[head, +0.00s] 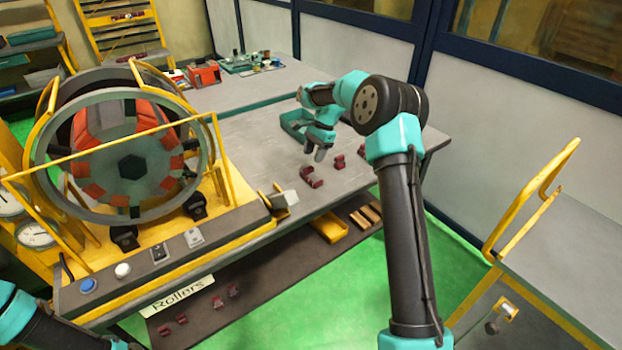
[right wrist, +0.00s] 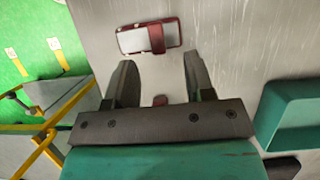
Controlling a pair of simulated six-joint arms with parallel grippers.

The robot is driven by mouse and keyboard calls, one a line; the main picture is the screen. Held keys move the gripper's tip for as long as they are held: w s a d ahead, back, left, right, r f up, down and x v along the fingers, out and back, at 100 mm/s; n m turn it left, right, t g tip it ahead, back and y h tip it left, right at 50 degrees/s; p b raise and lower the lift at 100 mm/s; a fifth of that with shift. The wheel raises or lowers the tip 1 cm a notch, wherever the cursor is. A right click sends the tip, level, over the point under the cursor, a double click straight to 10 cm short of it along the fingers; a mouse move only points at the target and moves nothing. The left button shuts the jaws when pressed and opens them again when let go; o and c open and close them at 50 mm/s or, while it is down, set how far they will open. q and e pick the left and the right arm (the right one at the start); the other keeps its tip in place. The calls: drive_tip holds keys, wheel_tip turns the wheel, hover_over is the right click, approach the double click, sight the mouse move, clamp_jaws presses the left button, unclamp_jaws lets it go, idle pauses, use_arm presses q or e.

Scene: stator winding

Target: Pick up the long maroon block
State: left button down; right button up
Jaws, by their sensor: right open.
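Several small maroon blocks lie on the grey worktable in the head view. The longest-looking maroon block (head: 312,178) is nearest the table's front edge. My right gripper (head: 320,153) is above the table, just behind that block and apart from it. In the right wrist view, a long maroon block with pale recesses (right wrist: 157,38) lies crosswise beyond the tips of my open, empty gripper (right wrist: 157,80). I cannot tell for sure which blocks match across views. My left gripper is out of view.
A teal tray (head: 293,126) stands beside the right gripper; it also shows in the right wrist view (right wrist: 285,112). More maroon blocks (head: 339,162) lie to the right. The large stator ring (head: 60,150) in its yellow frame fills the left. A lower shelf (head: 262,255) runs underneath.

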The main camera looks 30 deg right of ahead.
sight(309, 167)
drive_tip(key=x, duration=0.5)
drive_tip(key=shift+s, duration=0.2)
drive_tip(key=shift+r, duration=0.1)
clamp_jaws()
idle(0.4)
